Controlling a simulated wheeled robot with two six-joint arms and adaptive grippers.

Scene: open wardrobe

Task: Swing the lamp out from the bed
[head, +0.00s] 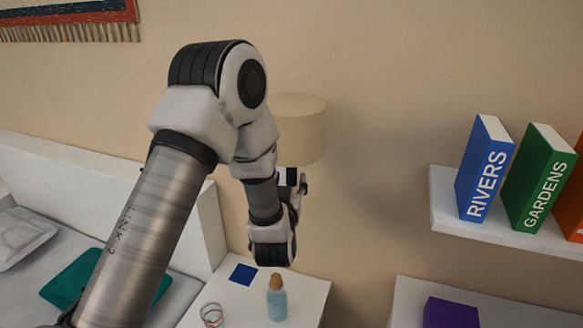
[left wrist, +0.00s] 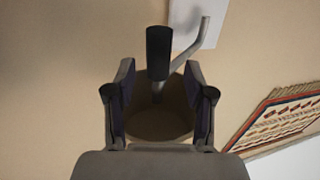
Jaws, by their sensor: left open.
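The lamp's beige shade (head: 305,118) shows against the wall in the head view, partly hidden behind my left arm. In the left wrist view the shade (left wrist: 158,124) is seen between the fingers, with a grey bent lamp arm (left wrist: 192,42) and a dark cylindrical grip (left wrist: 158,52). My left gripper (left wrist: 160,98) is open, one finger on each side of the view. The grip lies centred just beyond the fingertips, with no visible contact. In the head view my left gripper (head: 298,184) is just below the shade, partly hidden by its wrist. My right gripper is not in view.
The bed (head: 20,285) is at the left. A white bedside table (head: 305,300) holds a bottle (head: 277,300), a blue square (head: 243,274) and bands (head: 212,315). A shelf (head: 490,230) with books is at the right. A white wall plate (left wrist: 205,20) shows behind the lamp arm.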

